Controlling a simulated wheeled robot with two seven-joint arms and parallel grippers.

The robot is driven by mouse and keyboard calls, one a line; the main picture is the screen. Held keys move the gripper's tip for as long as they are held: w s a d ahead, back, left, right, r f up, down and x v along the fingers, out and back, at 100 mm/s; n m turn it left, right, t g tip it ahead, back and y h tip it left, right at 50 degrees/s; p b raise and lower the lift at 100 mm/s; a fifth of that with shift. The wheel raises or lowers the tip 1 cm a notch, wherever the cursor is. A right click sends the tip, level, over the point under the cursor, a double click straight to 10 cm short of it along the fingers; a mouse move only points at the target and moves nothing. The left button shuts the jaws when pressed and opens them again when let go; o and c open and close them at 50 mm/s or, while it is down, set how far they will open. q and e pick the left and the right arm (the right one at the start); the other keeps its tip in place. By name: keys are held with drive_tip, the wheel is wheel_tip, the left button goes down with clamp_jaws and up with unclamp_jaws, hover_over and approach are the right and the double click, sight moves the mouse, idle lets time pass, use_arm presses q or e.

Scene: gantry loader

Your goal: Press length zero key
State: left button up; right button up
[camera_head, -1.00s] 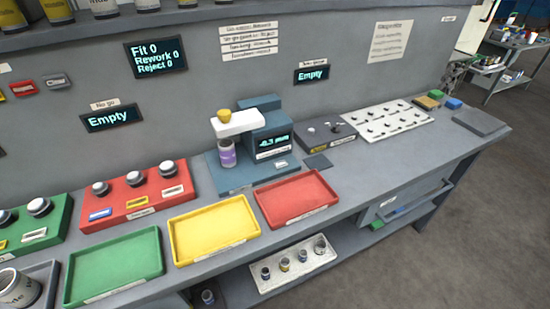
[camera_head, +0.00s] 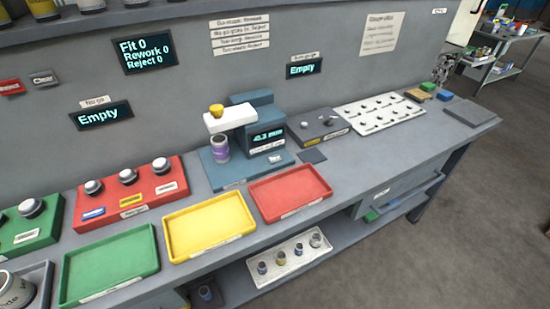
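The blue-grey length gauge (camera_head: 262,116) stands on the bench, with a white arm (camera_head: 230,118) and a yellow knob (camera_head: 216,111). Its display (camera_head: 267,136) seems to read about 4.3 mm; the sign is hard to tell. A jar with a purple label (camera_head: 221,149) stands under the arm on the gauge base (camera_head: 235,174). A small pale key or label (camera_head: 274,159) sits on the base below the display; its text is too small to read, so I cannot confirm it is the length zero key. Neither of my grippers is in view.
Yellow (camera_head: 210,232), red (camera_head: 290,192) and green (camera_head: 109,265) trays line the front edge. A red block with knobs (camera_head: 128,205) is left of the gauge. A dark box with small controls (camera_head: 317,130) and a white pegged plate (camera_head: 380,114) are to the right.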

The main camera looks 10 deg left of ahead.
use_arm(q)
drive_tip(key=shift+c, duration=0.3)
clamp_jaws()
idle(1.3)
